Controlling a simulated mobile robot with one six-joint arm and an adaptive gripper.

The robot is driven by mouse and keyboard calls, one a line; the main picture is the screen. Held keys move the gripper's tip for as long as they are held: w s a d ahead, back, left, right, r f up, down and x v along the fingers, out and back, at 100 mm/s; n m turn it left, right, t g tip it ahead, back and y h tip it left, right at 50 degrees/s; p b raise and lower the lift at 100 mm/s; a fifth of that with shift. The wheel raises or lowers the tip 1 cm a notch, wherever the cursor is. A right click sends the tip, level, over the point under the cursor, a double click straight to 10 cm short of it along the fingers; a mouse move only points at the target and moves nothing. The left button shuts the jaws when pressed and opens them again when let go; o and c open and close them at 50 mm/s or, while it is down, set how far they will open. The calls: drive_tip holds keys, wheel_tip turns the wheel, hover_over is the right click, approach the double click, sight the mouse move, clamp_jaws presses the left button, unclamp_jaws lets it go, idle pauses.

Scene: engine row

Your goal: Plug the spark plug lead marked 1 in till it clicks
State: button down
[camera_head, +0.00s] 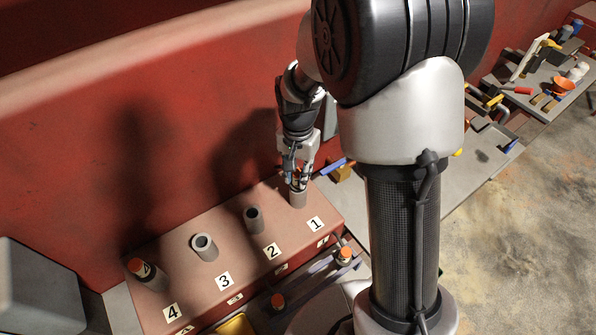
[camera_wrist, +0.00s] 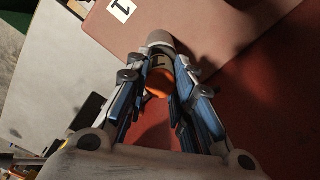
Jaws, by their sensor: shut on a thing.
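The lead marked 1 shows in the wrist view as an orange-and-dark boot (camera_wrist: 158,82) with a label, held between my gripper's fingers (camera_wrist: 160,85). Beyond it is the grey tube of socket 1 (camera_wrist: 160,38), in line with the boot. In the head view my gripper (camera_head: 299,178) points down at the socket 1 tube (camera_head: 298,199), by the number 1 plate (camera_head: 316,224). The boot is mostly hidden there by the fingers. I cannot tell how deep the boot sits on the tube.
On the engine block (camera_head: 185,294), tubes 2 (camera_head: 254,219) and 3 (camera_head: 205,247) stand bare; tube 4 carries an orange-topped boot (camera_head: 138,266). Two more orange-topped boots (camera_head: 345,254) (camera_head: 278,301) sit in front of the block. A red wall (camera_head: 60,150) rises behind it.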

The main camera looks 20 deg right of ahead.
drive_tip(key=shift+f, duration=0.35)
drive_tip(key=c, duration=1.3)
unclamp_jaws()
drive_tip(key=shift+r, duration=0.1)
drive_tip(key=shift+r, duration=0.1)
wheel_tip(320, 180, up, 12)
drive_tip(key=shift+f, duration=0.1)
